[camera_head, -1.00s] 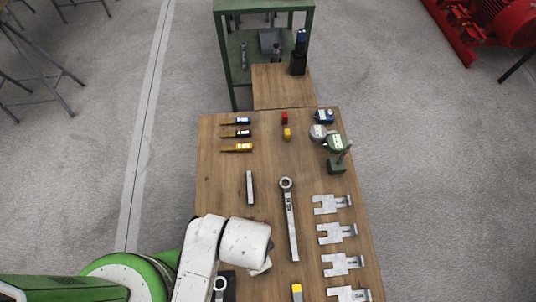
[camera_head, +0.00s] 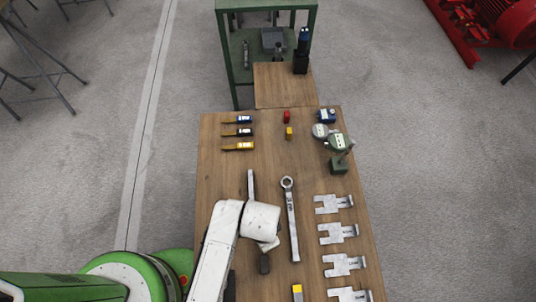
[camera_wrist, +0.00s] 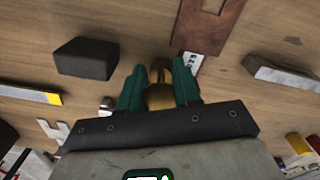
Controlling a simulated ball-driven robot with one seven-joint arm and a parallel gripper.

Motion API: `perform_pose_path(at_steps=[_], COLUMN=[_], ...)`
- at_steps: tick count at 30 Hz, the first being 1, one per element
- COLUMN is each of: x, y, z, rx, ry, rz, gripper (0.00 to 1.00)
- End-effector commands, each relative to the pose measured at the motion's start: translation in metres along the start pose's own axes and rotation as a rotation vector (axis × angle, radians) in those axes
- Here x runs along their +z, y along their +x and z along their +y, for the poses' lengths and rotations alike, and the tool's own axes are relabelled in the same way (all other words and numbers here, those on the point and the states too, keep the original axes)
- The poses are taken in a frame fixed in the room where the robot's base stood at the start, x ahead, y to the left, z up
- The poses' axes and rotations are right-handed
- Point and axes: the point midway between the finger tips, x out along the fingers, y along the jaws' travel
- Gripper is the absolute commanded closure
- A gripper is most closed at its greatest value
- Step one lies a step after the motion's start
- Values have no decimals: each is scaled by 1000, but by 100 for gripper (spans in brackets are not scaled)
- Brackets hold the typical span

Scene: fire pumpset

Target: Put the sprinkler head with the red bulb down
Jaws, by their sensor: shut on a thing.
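My gripper (camera_wrist: 159,76) shows in the wrist view, its two green fingers closed around a brass-coloured piece, the sprinkler head (camera_wrist: 159,97). Its bulb colour cannot be made out. The piece is over the wooden table (camera_wrist: 130,22); whether it touches the wood I cannot tell. In the head view my white arm hides the gripper and the piece, above the near-left part of the table (camera_head: 222,178).
A dark block (camera_head: 264,264) lies close by; it also shows in the wrist view (camera_wrist: 87,58). A long ring wrench (camera_head: 291,225) lies to the right, a grey bar (camera_head: 251,184) beyond. Forked metal plates (camera_head: 338,233) line the right edge. Bare wood lies beyond the bar.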

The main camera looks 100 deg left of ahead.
Motion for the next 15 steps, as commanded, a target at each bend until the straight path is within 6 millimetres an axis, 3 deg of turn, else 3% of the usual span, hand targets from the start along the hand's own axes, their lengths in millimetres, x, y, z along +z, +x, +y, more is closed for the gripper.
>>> perform_pose_path(at_steps=[5, 6, 13, 15], x=[0, 0, 0, 0], y=[2, 2, 2, 2], z=[0, 0, 0, 0], rx=[0, 0, 0, 0], ry=[1, 1, 0, 0], rz=[0, 0, 0, 0], gripper=[98, 66, 44, 42])
